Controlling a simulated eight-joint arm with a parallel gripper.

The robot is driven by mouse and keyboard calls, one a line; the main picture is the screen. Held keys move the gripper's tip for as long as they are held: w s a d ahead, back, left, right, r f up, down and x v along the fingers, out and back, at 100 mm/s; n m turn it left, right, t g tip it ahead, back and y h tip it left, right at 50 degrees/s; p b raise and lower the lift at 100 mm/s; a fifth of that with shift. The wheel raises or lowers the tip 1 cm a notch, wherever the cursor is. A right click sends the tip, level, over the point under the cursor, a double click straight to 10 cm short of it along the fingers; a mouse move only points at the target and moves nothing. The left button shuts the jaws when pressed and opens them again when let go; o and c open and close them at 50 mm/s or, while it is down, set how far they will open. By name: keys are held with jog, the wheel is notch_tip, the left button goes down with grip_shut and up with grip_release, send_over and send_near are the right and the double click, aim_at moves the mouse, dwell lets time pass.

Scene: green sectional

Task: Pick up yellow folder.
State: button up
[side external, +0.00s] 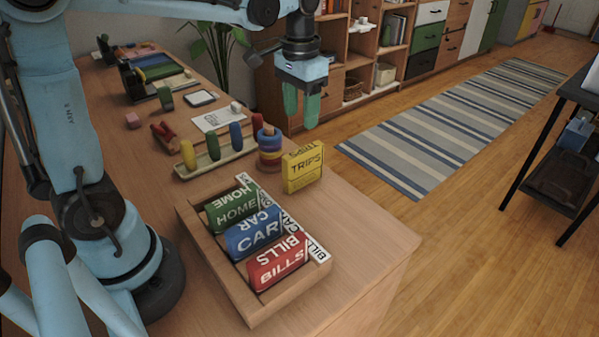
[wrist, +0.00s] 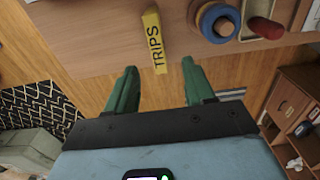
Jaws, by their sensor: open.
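The yellow folder (side external: 303,167), labelled TRIPS, stands upright on the wooden desk beside the ring stacker. In the wrist view the folder (wrist: 154,38) appears edge-on with its TRIPS label, above and between the fingertips. My gripper (side external: 301,108) is raised above and behind the folder in the side view, its green fingers pointing down. In the wrist view my gripper (wrist: 158,72) has its two fingers spread apart with nothing between them. It is apart from the folder.
A wooden tray (side external: 222,279) holds green HOME, blue CAR and red BILLS folders (side external: 277,264). The ring stacker (side external: 269,152) stands close left of the yellow folder. A peg toy (side external: 213,157) lies further left. The desk's right corner (side external: 375,232) is clear.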

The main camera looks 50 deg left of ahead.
aim_at(303, 150)
notch_tip(303, 150, down, 7)
jog(key=shift+w+r, duration=0.1)
jog(key=shift+d+f, duration=0.15)
jog(key=shift+f, duration=1.2)
jog(key=shift+d+f, duration=0.15)
jog(key=shift+f, duration=1.15)
grip_shut()
